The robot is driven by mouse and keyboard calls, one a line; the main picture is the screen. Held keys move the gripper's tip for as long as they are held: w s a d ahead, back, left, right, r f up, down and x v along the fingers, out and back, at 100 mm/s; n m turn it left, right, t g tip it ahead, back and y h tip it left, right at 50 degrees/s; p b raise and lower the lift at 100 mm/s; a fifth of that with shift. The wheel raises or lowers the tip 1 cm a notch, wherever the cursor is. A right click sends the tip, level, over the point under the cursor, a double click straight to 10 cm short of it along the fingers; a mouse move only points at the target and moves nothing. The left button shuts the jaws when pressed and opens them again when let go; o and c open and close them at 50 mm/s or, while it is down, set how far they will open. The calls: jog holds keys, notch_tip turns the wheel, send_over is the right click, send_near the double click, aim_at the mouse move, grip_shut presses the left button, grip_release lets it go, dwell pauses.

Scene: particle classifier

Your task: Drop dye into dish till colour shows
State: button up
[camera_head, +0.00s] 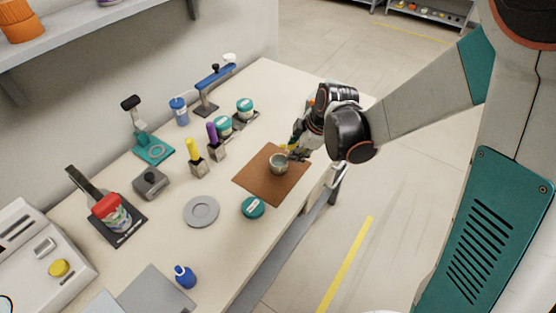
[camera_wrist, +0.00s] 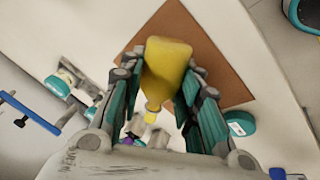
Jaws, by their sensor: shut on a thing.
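My gripper (camera_wrist: 160,92) is shut on a yellow dye bottle (camera_wrist: 168,68), whose narrow nozzle shows at its lower end in the wrist view. In the head view my gripper (camera_head: 296,152) is at the back right of the brown mat (camera_head: 258,184), close beside a small grey dish (camera_head: 279,168). Only a bit of yellow shows between the fingers there. The dish stands on the mat; its inside looks dull grey-green, too small to judge its colour. In the wrist view the mat (camera_wrist: 225,75) lies behind the bottle, and I cannot make out the dish.
A teal lid (camera_head: 252,207) lies by the mat's front edge. A grey round plate (camera_head: 201,211) is left of it. A blue bottle (camera_head: 185,276) is near the front. Teal-lidded jars (camera_head: 245,105) stand further back.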

jog(key=shift+f+h, duration=0.3)
jog(key=shift+h, duration=0.4)
dwell(1.3)
jog(key=shift+r, duration=0.1)
dwell(0.5)
jog(key=shift+a, duration=0.1)
